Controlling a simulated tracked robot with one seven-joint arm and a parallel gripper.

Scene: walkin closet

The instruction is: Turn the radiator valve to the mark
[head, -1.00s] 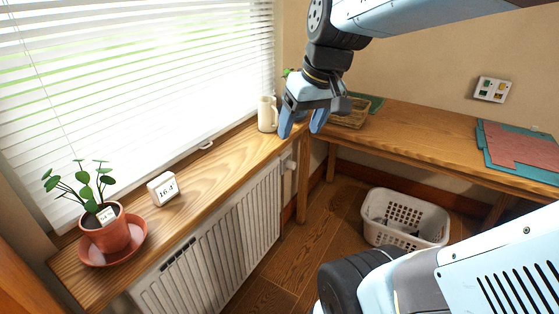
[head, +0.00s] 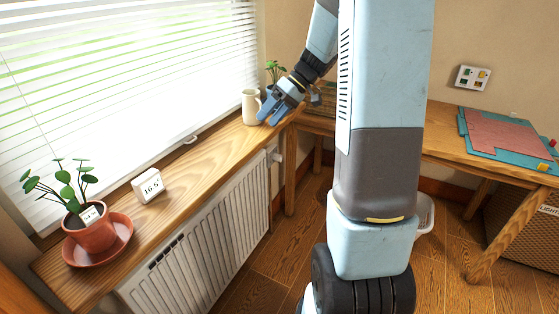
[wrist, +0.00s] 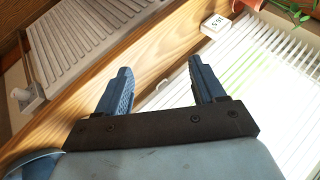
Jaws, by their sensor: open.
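The white radiator valve (head: 275,156) sits at the right end of the white radiator (head: 203,242), below the wooden sill. It also shows in the wrist view (wrist: 30,98) at the left, by the radiator's corner. The mark on it is too small to make out. My gripper (head: 269,119) is open and empty, above the far end of the sill, beside the cream jug and higher than the valve. In the wrist view the fingers (wrist: 160,68) stand apart over the sill and blind, away from the valve.
On the sill (head: 200,160) stand a potted plant (head: 98,235) on a saucer, a white display block (head: 147,186) and a cream jug (head: 251,107). My arm hides part of the desk (head: 450,150) and the white basket (head: 425,212). Floor in front of the radiator is clear.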

